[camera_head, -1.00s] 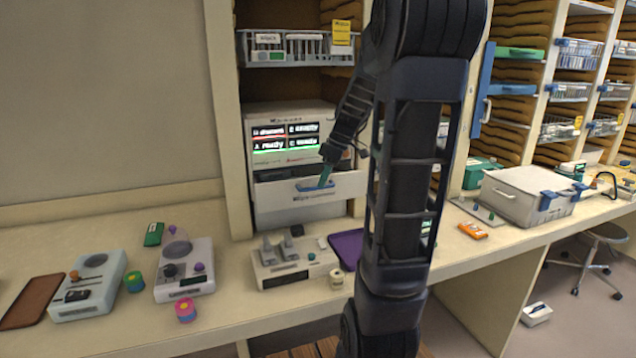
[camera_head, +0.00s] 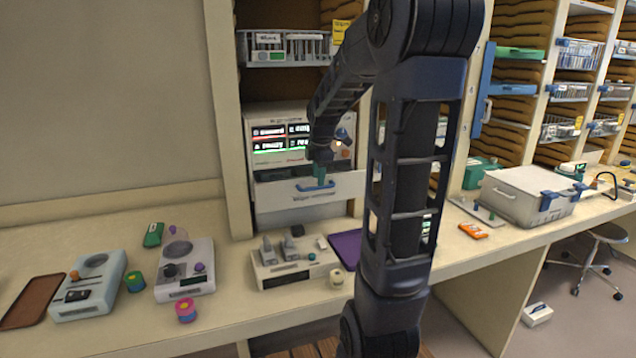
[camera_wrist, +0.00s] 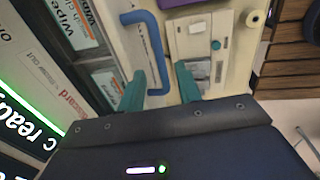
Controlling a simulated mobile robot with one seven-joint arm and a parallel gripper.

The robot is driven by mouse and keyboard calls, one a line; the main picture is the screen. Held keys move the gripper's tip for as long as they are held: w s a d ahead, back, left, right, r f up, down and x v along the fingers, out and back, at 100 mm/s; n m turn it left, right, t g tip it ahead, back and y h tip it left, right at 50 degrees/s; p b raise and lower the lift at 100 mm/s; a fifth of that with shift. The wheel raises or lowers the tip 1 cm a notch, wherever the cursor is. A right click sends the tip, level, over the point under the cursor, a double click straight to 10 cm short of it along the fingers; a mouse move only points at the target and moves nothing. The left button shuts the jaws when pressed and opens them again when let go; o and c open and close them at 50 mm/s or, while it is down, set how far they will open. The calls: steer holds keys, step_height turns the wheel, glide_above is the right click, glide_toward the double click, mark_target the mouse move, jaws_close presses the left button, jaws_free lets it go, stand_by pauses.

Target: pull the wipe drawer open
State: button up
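The wipe drawer (camera_head: 275,192) is the pale drawer at the bottom of the white dispenser, with a blue bar handle (camera_head: 316,188) on its front. It stands partly out. In the wrist view, labelled wipe packs (camera_wrist: 104,80) show between the dispenser face and the drawer front. My gripper (camera_head: 319,176) points down at the handle. In the wrist view its two teal fingers (camera_wrist: 160,84) are apart, and one end of the blue handle (camera_wrist: 155,45) shows between them. I cannot tell whether they touch it.
The dispenser (camera_head: 285,155) has a lit screen and sits in a shelf bay below a wire basket (camera_head: 290,52). A white device with levers (camera_head: 290,265) stands on the counter in front of the drawer, beside a purple tray (camera_head: 345,248). Other devices stand to the left.

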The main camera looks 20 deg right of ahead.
steer(key=shift+w+f, duration=0.15)
steer(key=shift+f, duration=0.55)
steer(key=shift+w+f, duration=0.1)
steer(key=shift+f, duration=0.6)
jaws_close()
